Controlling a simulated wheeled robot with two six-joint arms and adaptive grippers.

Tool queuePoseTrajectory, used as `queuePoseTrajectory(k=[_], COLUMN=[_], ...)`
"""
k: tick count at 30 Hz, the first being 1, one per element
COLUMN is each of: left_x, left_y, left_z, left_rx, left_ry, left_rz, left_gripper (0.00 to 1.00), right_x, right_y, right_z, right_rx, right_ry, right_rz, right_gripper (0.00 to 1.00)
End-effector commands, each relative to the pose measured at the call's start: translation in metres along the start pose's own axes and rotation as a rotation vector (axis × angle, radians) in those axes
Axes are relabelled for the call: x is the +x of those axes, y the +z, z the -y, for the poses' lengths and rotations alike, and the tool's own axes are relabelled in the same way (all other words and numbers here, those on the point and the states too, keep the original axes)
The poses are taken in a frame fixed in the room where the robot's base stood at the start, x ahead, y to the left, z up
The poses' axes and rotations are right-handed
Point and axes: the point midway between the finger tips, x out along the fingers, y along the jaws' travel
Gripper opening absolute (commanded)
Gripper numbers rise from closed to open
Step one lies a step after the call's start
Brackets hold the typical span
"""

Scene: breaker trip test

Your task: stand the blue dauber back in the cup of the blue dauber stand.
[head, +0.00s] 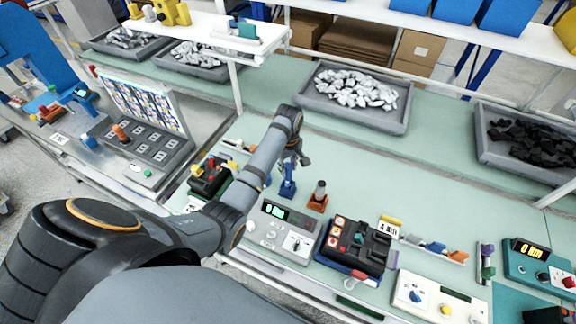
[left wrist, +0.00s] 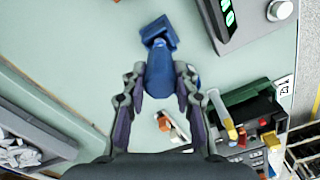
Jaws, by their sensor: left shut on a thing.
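The blue dauber (left wrist: 160,76) is between the fingers of my left gripper (left wrist: 160,88), which is shut on it. The blue dauber stand (left wrist: 155,32) shows just beyond the dauber in the left wrist view. In the head view the stand (head: 287,191) is on the green bench, below my left gripper (head: 294,162). The dauber overlaps the stand in the wrist view, so its lower end and the cup are hidden; I cannot tell whether it is inside the cup. My right gripper is not in view.
A grey meter box (head: 284,232) is in front. A black-and-red device (head: 209,176) is to the left. The bench behind is clear up to the grey bins (head: 399,122).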

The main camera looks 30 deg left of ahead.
Motion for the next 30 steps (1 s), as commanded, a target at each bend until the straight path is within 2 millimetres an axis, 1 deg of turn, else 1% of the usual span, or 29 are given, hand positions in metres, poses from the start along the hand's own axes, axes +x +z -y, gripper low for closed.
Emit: queuePoseTrajectory(k=[30], left_x=[0.026], left_y=[0.0], left_z=[0.0], left_rx=[0.0], left_ry=[-0.001], left_rz=[0.001], left_gripper=[0.0], right_x=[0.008], right_y=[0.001], right_z=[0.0], right_rx=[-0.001], right_ry=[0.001], right_rz=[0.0], right_gripper=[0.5])
